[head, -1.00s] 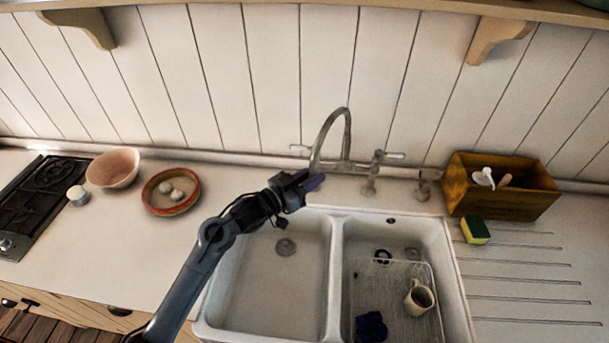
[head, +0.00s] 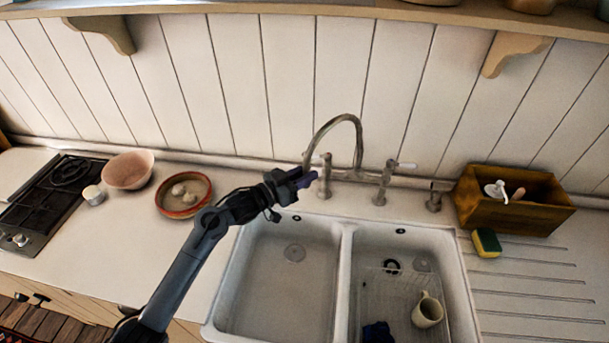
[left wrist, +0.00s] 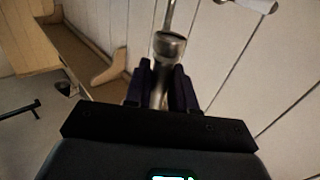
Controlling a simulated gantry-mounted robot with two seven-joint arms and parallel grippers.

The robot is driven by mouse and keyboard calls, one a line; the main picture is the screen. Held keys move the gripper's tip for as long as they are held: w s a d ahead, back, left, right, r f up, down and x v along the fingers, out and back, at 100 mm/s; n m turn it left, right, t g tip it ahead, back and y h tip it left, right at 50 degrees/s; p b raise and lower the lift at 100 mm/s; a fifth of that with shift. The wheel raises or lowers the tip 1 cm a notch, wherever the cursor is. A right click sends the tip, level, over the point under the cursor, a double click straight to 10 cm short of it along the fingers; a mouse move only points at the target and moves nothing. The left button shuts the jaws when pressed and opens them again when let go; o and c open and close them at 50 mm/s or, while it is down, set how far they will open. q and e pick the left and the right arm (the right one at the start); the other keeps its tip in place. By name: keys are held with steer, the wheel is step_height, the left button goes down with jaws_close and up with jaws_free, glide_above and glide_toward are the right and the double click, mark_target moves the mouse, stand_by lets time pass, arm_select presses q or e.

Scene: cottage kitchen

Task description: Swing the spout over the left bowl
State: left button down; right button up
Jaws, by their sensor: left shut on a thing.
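The metal tap has a tall arched spout (head: 343,118) rising behind the sink. My left gripper (head: 304,178) is at the spout's lower left end, above the back edge of the left bowl (head: 285,275). In the left wrist view its dark fingers (left wrist: 162,90) are shut around a metal tube (left wrist: 160,93), with a wider metal end (left wrist: 170,45) showing beyond them. The right bowl (head: 360,260) lies to the right of the divider. The gripper hides the spout's tip in the head view. My right gripper is not in view.
The right bowl holds a wire rack (head: 378,290), a cream mug (head: 427,311) and a dark blue cloth (head: 377,333). A tap handle (head: 386,178) stands behind it. A wooden box (head: 520,215) and sponge (head: 486,243) are right; a red-rimmed dish (head: 185,211) is left. The left bowl is clear.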

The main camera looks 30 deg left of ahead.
arm_select(q)
steer(key=c, duration=1.2)
jaws_free()
steer(key=shift+w+d+f, duration=0.1)
steer(key=shift+d, duration=0.05)
steer(key=shift+o, duration=0.5)
steer(key=shift+w+d, duration=0.1)
steer(key=v, duration=1.1)
steer(key=shift+b, duration=0.45)
